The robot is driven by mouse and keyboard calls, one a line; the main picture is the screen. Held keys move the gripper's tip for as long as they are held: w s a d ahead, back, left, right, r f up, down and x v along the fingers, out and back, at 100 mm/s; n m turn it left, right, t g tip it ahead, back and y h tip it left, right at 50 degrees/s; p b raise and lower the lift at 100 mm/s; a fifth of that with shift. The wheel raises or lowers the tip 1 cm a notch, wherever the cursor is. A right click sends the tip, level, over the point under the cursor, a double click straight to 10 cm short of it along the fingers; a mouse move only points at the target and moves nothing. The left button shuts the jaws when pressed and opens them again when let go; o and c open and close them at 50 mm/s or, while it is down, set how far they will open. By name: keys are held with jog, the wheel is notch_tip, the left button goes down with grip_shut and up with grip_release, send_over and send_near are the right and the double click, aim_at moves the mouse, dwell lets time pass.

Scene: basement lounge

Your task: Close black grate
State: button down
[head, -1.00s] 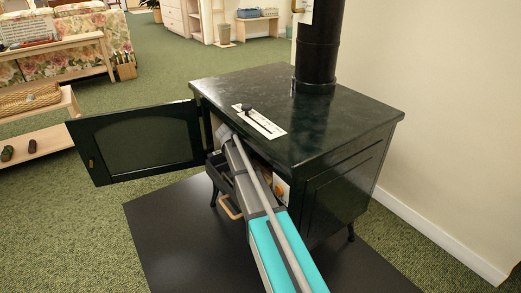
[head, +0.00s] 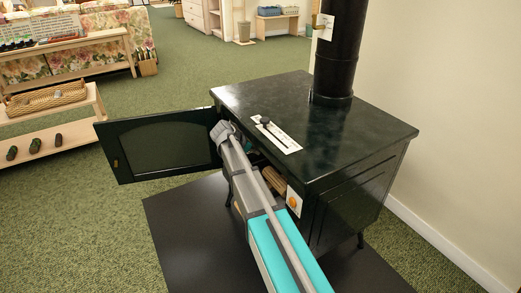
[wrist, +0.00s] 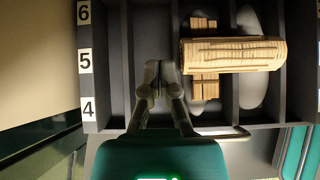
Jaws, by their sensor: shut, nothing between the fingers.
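The dark green stove (head: 310,125) has its front door (head: 160,147) swung wide open to the left. My gripper (wrist: 160,68) is shut and empty, over the bars left of the log; contact cannot be told. In the head view my gripper (head: 222,131) is at the stove's opening, near the door's hinge side, and my arm hides much of the front.
Labels 4, 5 and 6 (wrist: 85,61) run along a dark edge at left. A dark floor mat (head: 185,235) lies under the stove, a wall (head: 450,120) stands at right, and open carpet (head: 190,60) lies behind.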

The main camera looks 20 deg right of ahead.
jog(key=shift+s+a+r, duration=0.1)
jog(key=shift+a+r, duration=0.2)
jog(key=shift+r, duration=0.05)
dwell(0.3)
jog(key=s+a+r+m+g+y+p, duration=0.1)
jog(key=s+a+m+y+p, duration=0.3)
jog(key=s+m, duration=0.6)
jog(key=s+a+r+m+y+p, duration=0.1)
jog(key=s+a+m+y+p, duration=0.3)
jog(key=s, duration=1.4)
jog(key=a+m, duration=0.3)
jog(key=m, duration=0.3)
jog(key=shift+r+g+y, duration=0.2)
jog(key=shift+g+y, duration=0.2)
jog(key=shift+s, duration=0.1)
